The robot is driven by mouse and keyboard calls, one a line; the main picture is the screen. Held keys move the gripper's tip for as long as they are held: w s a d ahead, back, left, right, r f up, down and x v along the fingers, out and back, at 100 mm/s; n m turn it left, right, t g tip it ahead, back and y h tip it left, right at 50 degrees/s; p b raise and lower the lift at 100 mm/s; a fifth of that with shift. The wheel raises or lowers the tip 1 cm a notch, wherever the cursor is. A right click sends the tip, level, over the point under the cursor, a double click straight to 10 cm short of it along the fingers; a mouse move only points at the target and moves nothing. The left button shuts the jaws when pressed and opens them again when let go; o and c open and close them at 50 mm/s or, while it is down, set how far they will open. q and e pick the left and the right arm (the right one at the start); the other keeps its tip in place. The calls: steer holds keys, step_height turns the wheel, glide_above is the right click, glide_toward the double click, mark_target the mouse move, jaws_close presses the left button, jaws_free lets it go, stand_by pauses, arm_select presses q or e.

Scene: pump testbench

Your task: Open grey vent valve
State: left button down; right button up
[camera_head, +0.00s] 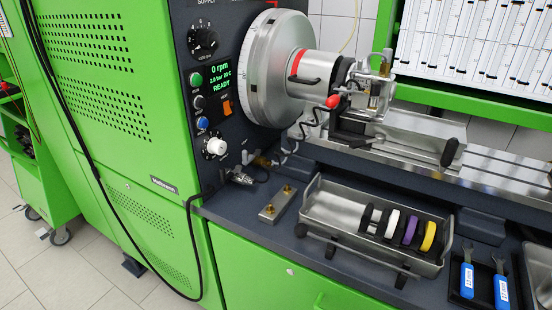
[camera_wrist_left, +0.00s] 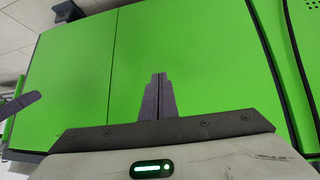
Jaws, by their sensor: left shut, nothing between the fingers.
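In the head view, a small valve fitting (camera_head: 242,177) with grey metal parts sits low on the dark control panel. A short, light grey upright lever (camera_head: 245,158) stands just above it. I cannot tell for sure that this is the vent valve, or whether it is open. A black hose runs from the fitting. My left gripper (camera_wrist_left: 158,78) shows only in its wrist view. Its fingers are together and empty, in front of plain green cabinet panels. The valve is not visible in that view. My right gripper is in neither view.
The control panel has a white knob (camera_head: 216,146), coloured buttons and a green-lit display (camera_head: 221,74). A brass-studded block (camera_head: 278,204) and a metal tray (camera_head: 325,208) holding coloured rings are on the bench. The large metal chuck (camera_head: 262,78) overhangs the bench beside the panel.

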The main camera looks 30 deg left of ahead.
arm_select(q)
steer(key=w+r+n+t+h+p, duration=0.1)
steer(key=w+r+n+t, duration=0.4)
steer(key=r, duration=0.5)
steer(key=w+r+n+t, duration=0.3)
steer(key=w+r, duration=0.5)
steer(key=r, duration=0.3)
steer(key=w+a+r+n+y, duration=0.2)
steer(key=a+r+n+y, duration=0.2)
steer(key=a+n, duration=0.4)
steer(key=w+a+r+n+y+p, duration=0.1)
steer(key=w+a+r+n+y, duration=0.1)
steer(key=a+r+n+y, duration=0.2)
steer(key=a+n+y, duration=0.2)
steer(key=a+n, duration=0.1)
steer(key=n, duration=0.1)
steer(key=shift+w+a+n+y+p, duration=0.15)
steer(key=shift+a+n+y+p, duration=0.15)
steer(key=shift+a+n+y, duration=0.1)
steer(key=x, duration=2)
steer(key=shift+f+b, duration=0.2)
steer(key=shift+b, duration=0.2)
steer(key=shift+d, duration=0.1)
